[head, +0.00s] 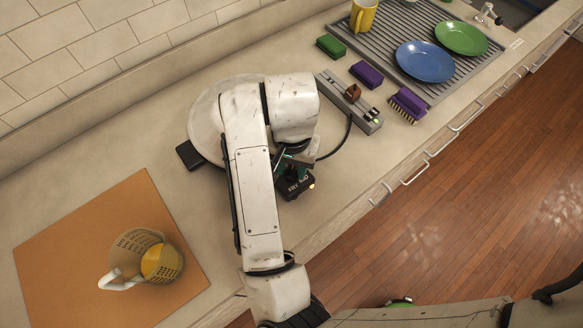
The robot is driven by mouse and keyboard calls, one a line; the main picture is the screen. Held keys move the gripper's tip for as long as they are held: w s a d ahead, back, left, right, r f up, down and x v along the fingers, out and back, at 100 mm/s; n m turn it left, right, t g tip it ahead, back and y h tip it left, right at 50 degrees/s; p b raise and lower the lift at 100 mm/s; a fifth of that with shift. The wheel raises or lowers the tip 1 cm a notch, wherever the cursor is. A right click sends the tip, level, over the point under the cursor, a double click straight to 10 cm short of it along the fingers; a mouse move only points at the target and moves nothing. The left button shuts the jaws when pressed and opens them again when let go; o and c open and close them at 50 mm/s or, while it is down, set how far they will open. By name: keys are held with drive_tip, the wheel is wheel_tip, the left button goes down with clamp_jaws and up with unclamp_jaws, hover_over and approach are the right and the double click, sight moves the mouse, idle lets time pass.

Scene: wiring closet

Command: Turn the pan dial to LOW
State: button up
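The pan (205,122) is a pale round form on the counter, largely hidden behind my arm. A black handle (188,154) sticks out at its left. A black control box (296,187) with white lettering sits at the counter's front side, with a small orange light at its right. The lettering is too small to read surely. My gripper (290,164) is down at this box, under my wrist. Its fingers and the dial are mostly hidden, so I cannot tell whether they touch or how the dial points.
A dark cord runs from near the box to a power strip (340,92). Sponges, a brush (408,104) and a drying rack with a blue plate (425,61), green plate (461,38) and yellow mug (363,16) lie beyond.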

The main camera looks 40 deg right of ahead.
sight(292, 169)
drive_tip(key=o, duration=0.4)
wheel_tip(292, 169, up, 4)
drive_tip(key=p, duration=0.3)
drive_tip(key=shift+r, duration=1)
wheel_tip(292, 169, up, 11)
drive_tip(key=shift+f, duration=0.1)
